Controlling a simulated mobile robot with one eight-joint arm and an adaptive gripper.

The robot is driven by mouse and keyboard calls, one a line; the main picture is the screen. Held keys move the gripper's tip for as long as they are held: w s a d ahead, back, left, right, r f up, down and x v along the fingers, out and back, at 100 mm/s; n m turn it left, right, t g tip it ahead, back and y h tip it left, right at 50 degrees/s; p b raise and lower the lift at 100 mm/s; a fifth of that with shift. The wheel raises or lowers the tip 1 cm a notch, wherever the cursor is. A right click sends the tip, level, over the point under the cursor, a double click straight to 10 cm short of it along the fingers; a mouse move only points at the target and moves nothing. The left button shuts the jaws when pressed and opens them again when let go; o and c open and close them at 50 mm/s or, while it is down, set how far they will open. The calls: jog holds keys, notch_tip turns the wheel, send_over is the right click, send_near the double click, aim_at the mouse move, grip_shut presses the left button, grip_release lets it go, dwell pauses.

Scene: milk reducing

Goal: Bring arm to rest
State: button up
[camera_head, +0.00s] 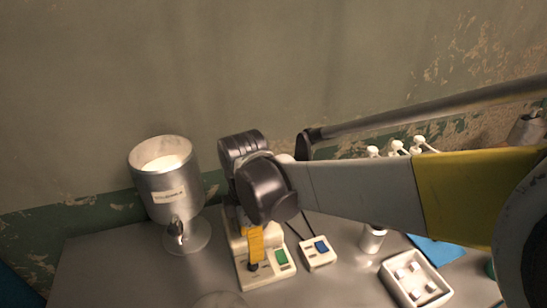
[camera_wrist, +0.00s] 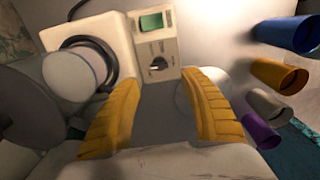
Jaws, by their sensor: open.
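My gripper (camera_head: 253,246) shows in the head view as yellow fingers below my dark wrist, in front of a white device with a green panel (camera_head: 281,257). In the wrist view my gripper (camera_wrist: 160,84) has its two yellow fingers wide apart, with nothing held between them. The device (camera_wrist: 155,40) with its green panel and dark knob shows beyond the fingertips. My arm reaches in from the right in the head view and hides part of the table and the device.
A metal vessel (camera_head: 160,205) with white contents stands left of my gripper. A small box with a blue panel (camera_head: 320,246), a white cylinder (camera_head: 372,240), a white tray (camera_head: 390,278) and a blue mat (camera_head: 440,252) lie to the right. Coloured tubes (camera_wrist: 278,74) show in the wrist view.

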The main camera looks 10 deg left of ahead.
jog(key=shift+d, duration=0.1)
jog(key=s+d+r+m+t, duration=0.2)
jog(key=d+m, duration=0.5)
jog(key=d, duration=0.2)
jog(key=s+d+r+m+t, duration=0.2)
jog(key=d+r+m, duration=0.1)
jog(key=d+m, duration=0.5)
jog(key=s+d+r+m+t, duration=0.2)
jog(key=d+m, duration=0.6)
jog(key=d, duration=0.4)
jog(key=shift+r+t, duration=0.2)
jog(key=shift+t, duration=0.4)
